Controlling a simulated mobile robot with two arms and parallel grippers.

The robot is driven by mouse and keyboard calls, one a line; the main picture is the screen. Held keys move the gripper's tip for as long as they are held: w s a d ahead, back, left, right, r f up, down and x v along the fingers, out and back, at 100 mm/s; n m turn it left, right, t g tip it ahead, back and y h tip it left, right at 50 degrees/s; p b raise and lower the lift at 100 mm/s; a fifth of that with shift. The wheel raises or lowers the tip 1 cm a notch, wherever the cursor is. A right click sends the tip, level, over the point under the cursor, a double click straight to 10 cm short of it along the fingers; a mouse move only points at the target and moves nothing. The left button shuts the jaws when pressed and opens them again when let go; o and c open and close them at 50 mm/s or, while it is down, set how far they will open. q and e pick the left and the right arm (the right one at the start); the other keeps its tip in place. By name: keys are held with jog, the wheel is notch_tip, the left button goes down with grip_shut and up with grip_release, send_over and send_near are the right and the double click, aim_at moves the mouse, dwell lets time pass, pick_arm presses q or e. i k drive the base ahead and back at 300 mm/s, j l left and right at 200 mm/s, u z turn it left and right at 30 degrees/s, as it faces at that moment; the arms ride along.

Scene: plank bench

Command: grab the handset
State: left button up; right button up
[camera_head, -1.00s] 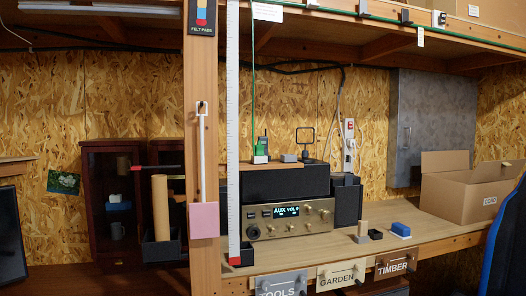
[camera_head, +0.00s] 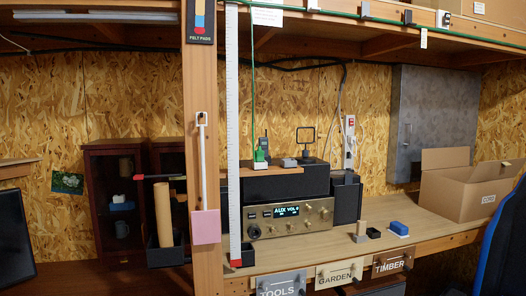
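The likely handset (camera_head: 262,151) is a small green and dark device with a thin antenna. It stands upright on a wooden board (camera_head: 288,172) above the radio receiver, near the middle of the view. A thin green cord (camera_head: 253,90) hangs down close beside it. Its lower part is small, and I cannot tell whether it rests in a holder. Neither of my grippers shows in the view.
A wooden post (camera_head: 202,140) and a white ruler (camera_head: 233,120) stand left of the handset. The receiver (camera_head: 290,218) sits below it. A cardboard box (camera_head: 460,195) stands at the right. The bench top (camera_head: 425,222) before the box is fairly clear.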

aim_at(264, 142)
jog(key=i+l, duration=0.25)
jog(key=i, duration=0.15)
jog(key=i+l, duration=0.25)
jog(key=i, duration=0.15)
